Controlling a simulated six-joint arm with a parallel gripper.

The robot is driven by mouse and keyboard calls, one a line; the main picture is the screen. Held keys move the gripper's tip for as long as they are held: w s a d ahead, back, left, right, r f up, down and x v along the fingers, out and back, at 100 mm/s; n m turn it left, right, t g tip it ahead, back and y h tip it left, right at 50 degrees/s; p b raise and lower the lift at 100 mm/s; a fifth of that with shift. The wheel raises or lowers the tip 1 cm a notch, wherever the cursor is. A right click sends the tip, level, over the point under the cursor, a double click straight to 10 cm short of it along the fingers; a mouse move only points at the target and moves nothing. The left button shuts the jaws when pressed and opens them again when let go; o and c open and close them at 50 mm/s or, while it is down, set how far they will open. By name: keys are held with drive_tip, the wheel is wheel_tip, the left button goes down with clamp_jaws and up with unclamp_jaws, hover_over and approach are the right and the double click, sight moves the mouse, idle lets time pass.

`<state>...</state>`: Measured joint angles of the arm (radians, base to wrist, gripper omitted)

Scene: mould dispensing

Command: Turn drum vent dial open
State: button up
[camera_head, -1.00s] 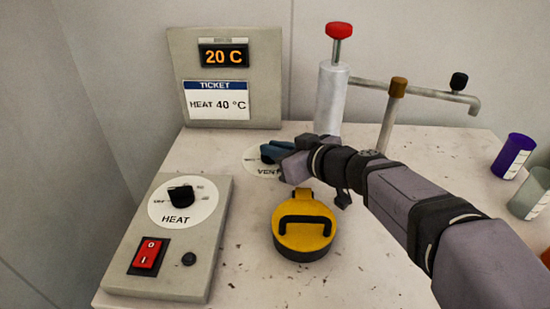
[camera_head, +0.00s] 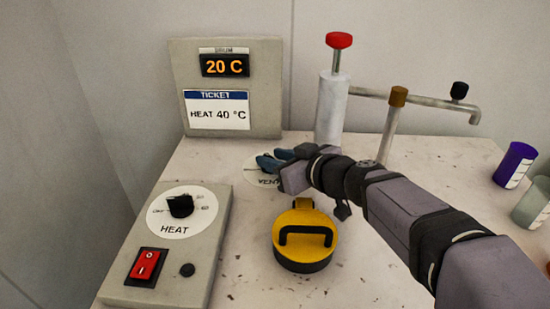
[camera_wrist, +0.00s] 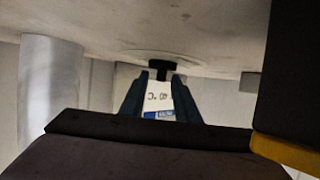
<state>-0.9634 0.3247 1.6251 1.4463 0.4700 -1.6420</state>
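The vent dial (camera_head: 256,174) is a white disc with VENT lettering, flat on the bench behind the yellow-lidded drum opening. My gripper (camera_head: 271,160) is over it, blue fingers reaching down and hiding much of the disc and its knob in the head view. In the wrist view the dial's black knob (camera_wrist: 161,66) shows between and just beyond the tips of my two fingers (camera_wrist: 161,77). The fingers stand apart with a gap between them. I cannot tell whether either tip touches the knob. Which way the knob points is hidden.
The yellow lid (camera_head: 305,229) with a black handle sits just in front of my gripper. The heat box (camera_head: 168,269) is at the left, the pump (camera_head: 332,110) and tap pipe (camera_head: 392,120) behind. The display panel (camera_head: 262,105) reads 20 C. Cups (camera_head: 514,165) stand far right.

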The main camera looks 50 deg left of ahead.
drive_tip(key=shift+d, duration=0.15)
drive_tip(key=shift+b+v, duration=0.6)
drive_tip(key=shift+v, duration=2.95)
drive_tip(key=shift+o, duration=0.4)
drive_tip(key=shift+r, duration=0.2)
